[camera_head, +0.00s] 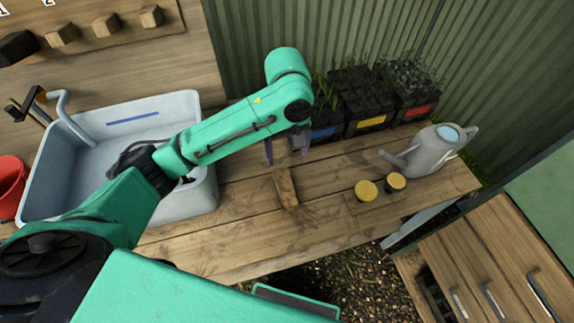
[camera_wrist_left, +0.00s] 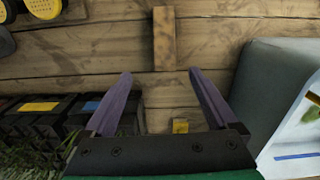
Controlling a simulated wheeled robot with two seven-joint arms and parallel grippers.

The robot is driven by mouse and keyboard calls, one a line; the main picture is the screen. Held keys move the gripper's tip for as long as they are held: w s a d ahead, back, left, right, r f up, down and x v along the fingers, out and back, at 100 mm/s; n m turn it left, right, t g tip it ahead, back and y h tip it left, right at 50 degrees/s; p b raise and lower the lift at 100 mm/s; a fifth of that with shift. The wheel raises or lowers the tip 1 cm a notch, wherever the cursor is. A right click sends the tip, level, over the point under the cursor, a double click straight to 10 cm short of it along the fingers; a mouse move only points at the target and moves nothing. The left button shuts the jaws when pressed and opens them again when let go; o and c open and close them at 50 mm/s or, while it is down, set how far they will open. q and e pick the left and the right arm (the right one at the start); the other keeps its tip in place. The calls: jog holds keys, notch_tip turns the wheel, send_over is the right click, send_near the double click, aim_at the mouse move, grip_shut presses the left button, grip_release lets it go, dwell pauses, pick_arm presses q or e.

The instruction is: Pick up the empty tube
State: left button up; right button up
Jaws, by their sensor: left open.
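My left gripper (camera_head: 286,157) points down over the bench behind the wooden block, its two purple fingers apart. In the left wrist view the fingers of the left gripper (camera_wrist_left: 160,74) are spread, with nothing held between their tips. A small yellow patch (camera_wrist_left: 180,126) shows between the fingers near the gripper base; what it belongs to is mostly hidden. I cannot clearly make out an empty tube in either view. My right gripper is not in view.
Dark plant containers (camera_head: 366,121) with coloured labels stand along the back wall. A wooden block (camera_head: 286,189) lies on the bench (camera_head: 240,235). Two yellow-lidded jars (camera_head: 366,191) and a grey watering can (camera_head: 432,152) stand right. A grey sink (camera_head: 205,190) is left.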

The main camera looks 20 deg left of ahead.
pick_arm(q)
send_over(285, 184)
jog(key=f, duration=0.6)
jog(key=shift+s+d+f, duration=0.25)
jog(key=shift+d+f, duration=0.05)
jog(key=shift+f, duration=0.05)
jog(key=f, duration=0.2)
jog(key=f+p, duration=0.1)
jog(key=f, duration=0.3)
jog(key=shift+w+a+f, duration=0.3)
jog(key=shift+f, duration=0.2)
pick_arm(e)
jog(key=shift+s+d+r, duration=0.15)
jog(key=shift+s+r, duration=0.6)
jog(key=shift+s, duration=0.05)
pick_arm(q)
jog(key=shift+c, duration=1.2)
jog(key=c, duration=1.2)
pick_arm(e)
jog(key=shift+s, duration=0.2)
